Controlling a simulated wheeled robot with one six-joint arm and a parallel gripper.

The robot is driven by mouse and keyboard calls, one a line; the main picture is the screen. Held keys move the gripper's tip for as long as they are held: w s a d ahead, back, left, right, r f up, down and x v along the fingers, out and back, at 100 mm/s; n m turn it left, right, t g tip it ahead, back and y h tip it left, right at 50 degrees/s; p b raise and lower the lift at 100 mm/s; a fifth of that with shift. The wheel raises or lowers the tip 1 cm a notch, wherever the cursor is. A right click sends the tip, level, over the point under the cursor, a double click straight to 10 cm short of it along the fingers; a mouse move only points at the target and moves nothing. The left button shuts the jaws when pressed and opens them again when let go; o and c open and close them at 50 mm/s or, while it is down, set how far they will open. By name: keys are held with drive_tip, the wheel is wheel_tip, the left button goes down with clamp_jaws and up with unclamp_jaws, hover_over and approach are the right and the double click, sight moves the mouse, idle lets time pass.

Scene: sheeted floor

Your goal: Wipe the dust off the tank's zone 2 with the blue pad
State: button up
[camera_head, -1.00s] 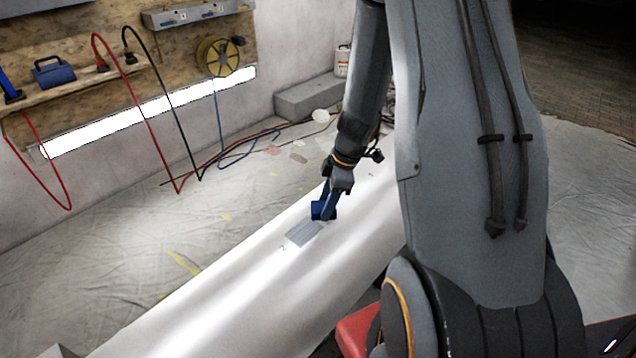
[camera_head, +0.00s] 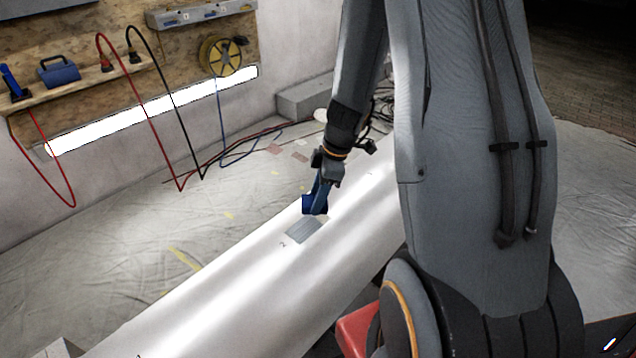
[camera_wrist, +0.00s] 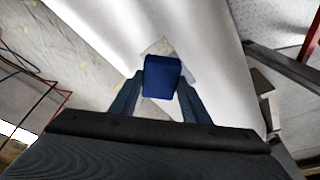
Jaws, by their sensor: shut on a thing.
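My gripper (camera_head: 318,196) is shut on the blue pad (camera_head: 310,205), over the upper end of a grey dusty patch (camera_head: 303,231) on the tank. The tank (camera_head: 215,300) is a long, white, rounded body lying across the floor. A small mark like a "2" sits by the patch's lower left side. In the wrist view the pad (camera_wrist: 162,77) shows between the two blue fingers of my gripper (camera_wrist: 160,95). Part of the patch (camera_wrist: 158,47) shows beyond the pad there. I cannot tell whether the pad touches the tank.
A shelf (camera_head: 85,92) on the back wall holds a blue toolbox (camera_head: 58,71), with red and black hoses hanging nearby. A yellow hose reel (camera_head: 221,57) hangs on the board. A grey block (camera_head: 308,98) stands by the wall. The sheeted floor left of the tank is mostly clear.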

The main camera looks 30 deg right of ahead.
sight(311, 200)
drive_tip(key=shift+r+p, duration=1)
drive_tip(key=shift+r, duration=0.9)
drive_tip(key=shift+a, duration=0.15)
